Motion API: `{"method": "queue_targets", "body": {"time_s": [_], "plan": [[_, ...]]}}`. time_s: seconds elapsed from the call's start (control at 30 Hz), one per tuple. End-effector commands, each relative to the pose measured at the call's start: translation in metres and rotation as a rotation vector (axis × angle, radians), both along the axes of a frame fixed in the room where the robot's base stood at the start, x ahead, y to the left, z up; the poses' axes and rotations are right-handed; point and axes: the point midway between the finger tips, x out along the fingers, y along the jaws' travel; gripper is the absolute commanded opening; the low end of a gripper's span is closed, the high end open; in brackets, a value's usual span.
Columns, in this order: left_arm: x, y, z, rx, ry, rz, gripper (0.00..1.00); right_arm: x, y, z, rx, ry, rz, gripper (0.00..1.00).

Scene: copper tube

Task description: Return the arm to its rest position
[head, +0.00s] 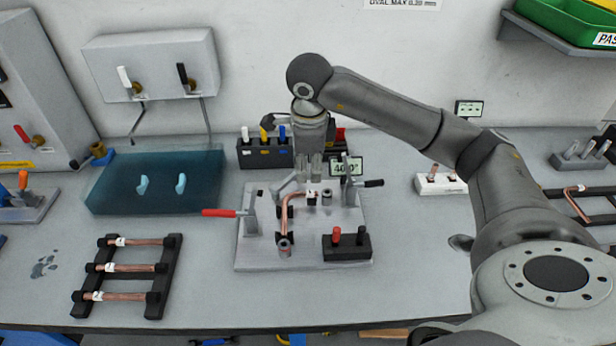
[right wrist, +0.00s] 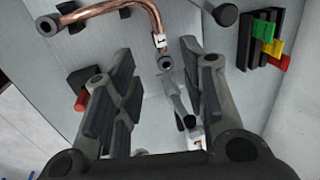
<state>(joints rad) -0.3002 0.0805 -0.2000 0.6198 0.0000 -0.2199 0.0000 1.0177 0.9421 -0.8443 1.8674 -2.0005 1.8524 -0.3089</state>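My right arm reaches in from the right in the head view. My right gripper (head: 310,167) points down over the bending fixture (head: 250,262), near its back edge. In the right wrist view the right gripper (right wrist: 157,65) has its fingers well apart, with nothing held between them. A bent copper tube (head: 285,212) with a white tag sits on the fixture. It also shows in the right wrist view (right wrist: 142,8), beyond the fingertips and apart from them. My left gripper is in neither view.
The fixture has a red-handled clamp (head: 220,213), a black-handled clamp (head: 372,183) and a small display (head: 347,168). A rack of tagged tubes (head: 165,280) stands front left, a blue tray (head: 110,195) behind it. A white holder (head: 440,184) stands right, beneath my arm.

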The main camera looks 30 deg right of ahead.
Motion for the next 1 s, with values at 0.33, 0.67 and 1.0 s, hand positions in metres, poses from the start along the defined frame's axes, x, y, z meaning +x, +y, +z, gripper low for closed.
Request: {"method": "queue_targets", "body": {"time_s": [0.33, 0.67, 1.0], "plan": [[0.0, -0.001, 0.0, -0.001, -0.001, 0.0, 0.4, -0.004, 0.002, 0.019, -0.001, 0.002, 0.002, 0.39], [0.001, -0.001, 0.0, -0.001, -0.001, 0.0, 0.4, -0.003, 0.002, 0.019, 0.0, 0.001, 0.002, 0.39], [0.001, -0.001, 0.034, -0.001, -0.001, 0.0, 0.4, -0.003, 0.002, 0.052, 0.0, 0.0, 0.001, 0.39]]}}
